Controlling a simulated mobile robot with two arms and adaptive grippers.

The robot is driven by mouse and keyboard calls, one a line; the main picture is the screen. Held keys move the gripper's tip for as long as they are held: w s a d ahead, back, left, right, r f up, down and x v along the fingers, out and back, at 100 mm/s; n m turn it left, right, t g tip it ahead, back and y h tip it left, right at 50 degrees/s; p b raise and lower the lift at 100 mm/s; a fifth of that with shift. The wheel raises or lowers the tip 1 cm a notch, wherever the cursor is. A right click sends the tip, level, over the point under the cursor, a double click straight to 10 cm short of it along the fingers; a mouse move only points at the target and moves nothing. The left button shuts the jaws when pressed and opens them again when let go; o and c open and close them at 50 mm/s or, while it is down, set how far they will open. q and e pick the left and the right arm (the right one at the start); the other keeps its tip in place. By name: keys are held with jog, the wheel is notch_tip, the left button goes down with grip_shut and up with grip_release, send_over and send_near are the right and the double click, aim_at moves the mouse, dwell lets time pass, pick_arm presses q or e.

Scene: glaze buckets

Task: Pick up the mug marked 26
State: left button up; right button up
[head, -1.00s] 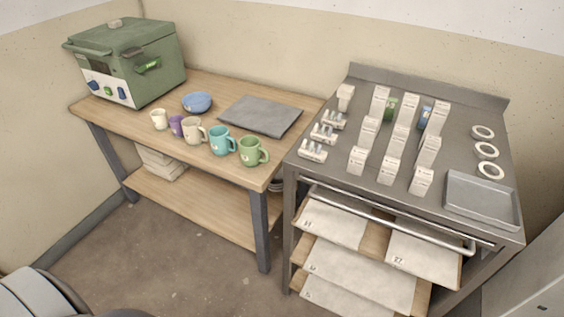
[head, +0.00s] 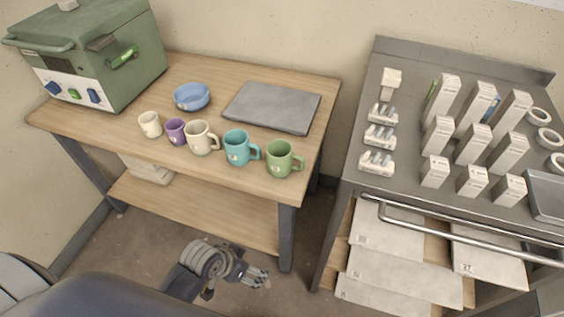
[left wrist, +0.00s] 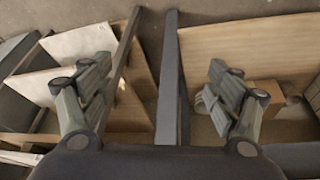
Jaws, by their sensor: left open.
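Several mugs stand in a row along the front of the wooden table (head: 110,122): a cream mug (head: 150,124), a small purple mug (head: 176,131), a larger beige mug (head: 199,138), a teal mug (head: 238,147) and a green mug (head: 281,158). Their markings are too small to read, so I cannot tell which is 26. My left gripper (head: 262,277) is low in front of the table, below the tabletop and apart from the mugs. In the left wrist view its two fingers (left wrist: 155,95) are spread with nothing between them. My right gripper is not in view.
A green kiln-like box (head: 125,80), a blue bowl (head: 192,97) and a grey slab (head: 272,107) are on the table. A metal cart (head: 350,215) at the right holds white boxes (head: 473,144), with board-loaded shelves below. A table leg (head: 286,240) stands near my left gripper.

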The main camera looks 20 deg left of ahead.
pick_arm(q)
jog(key=w+r+m+t+h, duration=0.1)
jog(key=w+r+m+h, duration=0.15)
jog(key=w, duration=0.25)
jog(key=m+t+h, duration=0.3)
jog(key=h, duration=0.2)
send_near(289, 150)
jog(key=x, duration=0.3)
jog(key=shift+s+d+r+y+p, duration=0.1)
jog(key=shift+r+y+p, duration=0.05)
jog(key=shift+y+p, duration=0.15)
jog(key=x, duration=0.5)
jog(key=shift+d+p, duration=0.1)
jog(key=shift+p, duration=0.3)
jog(key=c, duration=1.3)
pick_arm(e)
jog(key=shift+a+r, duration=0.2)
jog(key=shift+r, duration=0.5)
